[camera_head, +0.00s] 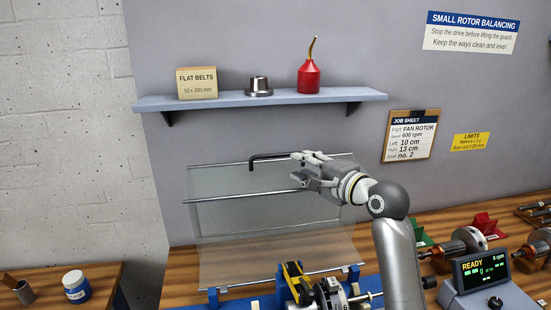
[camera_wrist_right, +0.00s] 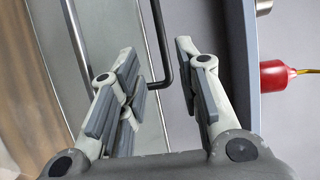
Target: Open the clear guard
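The clear guard (camera_head: 245,215) is a see-through panel with metal rails. In the head view it stands raised, behind and above the balancing machine (camera_head: 330,290). Its black bent handle (camera_head: 268,158) is at the top edge. My right gripper (camera_head: 298,169) is at the upper part of the guard, by the right end of the handle. In the wrist view its fingers (camera_wrist_right: 155,55) are spread apart, and the handle (camera_wrist_right: 163,45) shows in the gap between them. I cannot tell whether a finger touches it. The guard panel (camera_wrist_right: 85,50) also shows there. My left gripper is out of view.
A shelf (camera_head: 225,101) above holds a flat belts box (camera_head: 197,83), a metal part (camera_head: 259,87) and a red oil can (camera_head: 309,77). The drive display (camera_head: 483,268) reads READY. Rotors (camera_head: 465,245) lie on the bench at right. A jar (camera_head: 76,286) stands on the left table.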

